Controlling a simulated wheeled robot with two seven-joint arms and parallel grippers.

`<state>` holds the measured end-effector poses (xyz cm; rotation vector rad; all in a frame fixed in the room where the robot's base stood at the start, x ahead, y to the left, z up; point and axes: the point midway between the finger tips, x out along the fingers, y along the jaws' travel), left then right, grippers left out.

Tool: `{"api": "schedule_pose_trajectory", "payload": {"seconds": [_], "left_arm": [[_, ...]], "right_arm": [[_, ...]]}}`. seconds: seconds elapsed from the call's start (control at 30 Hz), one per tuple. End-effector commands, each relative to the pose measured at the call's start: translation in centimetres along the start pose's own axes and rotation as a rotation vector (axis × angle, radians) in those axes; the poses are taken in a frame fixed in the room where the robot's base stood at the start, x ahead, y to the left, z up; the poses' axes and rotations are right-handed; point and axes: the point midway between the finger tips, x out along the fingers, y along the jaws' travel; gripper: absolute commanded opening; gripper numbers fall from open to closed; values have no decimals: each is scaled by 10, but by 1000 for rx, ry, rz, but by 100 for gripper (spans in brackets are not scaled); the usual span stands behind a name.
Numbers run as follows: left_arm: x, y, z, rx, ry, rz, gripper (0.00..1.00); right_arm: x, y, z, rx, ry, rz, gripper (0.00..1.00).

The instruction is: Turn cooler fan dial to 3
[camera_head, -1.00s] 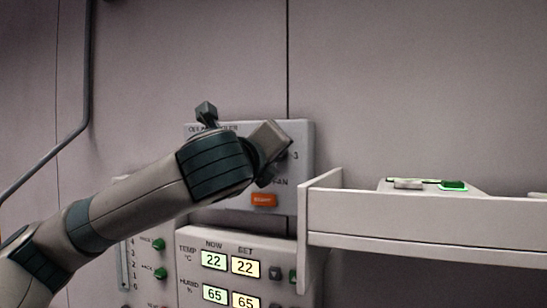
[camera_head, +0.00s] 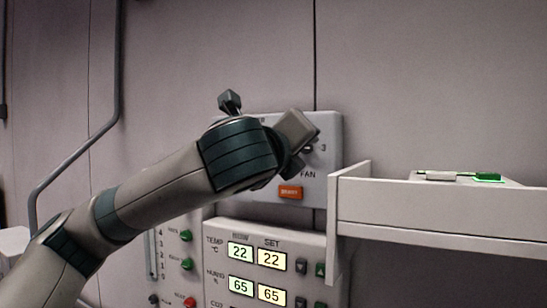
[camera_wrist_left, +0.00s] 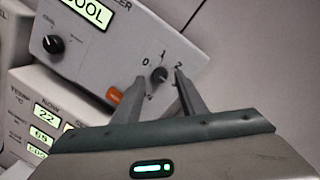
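The cooler panel (camera_head: 328,128) is a grey box on the wall, also in the left wrist view (camera_wrist_left: 92,62). In that view the small dark fan dial (camera_wrist_left: 158,75) has marks 0, 1 and 2 around it; its pointer direction is too small to tell. My left gripper (camera_wrist_left: 159,78) is open, with one finger on each side of the dial and a small gap visible. In the head view my left gripper (camera_head: 296,138) covers the dial, and the mark 3 shows just to its right. My right gripper is in neither view.
An orange button (camera_head: 290,192) sits below the dial. A second black knob (camera_wrist_left: 53,44) is on the same panel. A climate panel (camera_head: 222,290) with lit numbers is underneath. A white shelf (camera_head: 440,215) juts out close on the right.

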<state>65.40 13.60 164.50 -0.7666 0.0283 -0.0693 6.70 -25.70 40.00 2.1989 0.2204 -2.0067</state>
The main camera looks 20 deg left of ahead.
Motion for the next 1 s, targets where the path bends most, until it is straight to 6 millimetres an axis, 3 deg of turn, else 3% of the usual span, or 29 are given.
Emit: {"api": "schedule_pose_trajectory", "payload": {"seconds": [0.7,1.0], "left_arm": [[-134,2,-3,2,0,-3,38],[-154,1,-1,1,1,1,38]], "right_arm": [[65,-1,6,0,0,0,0],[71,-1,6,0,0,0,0]]}}
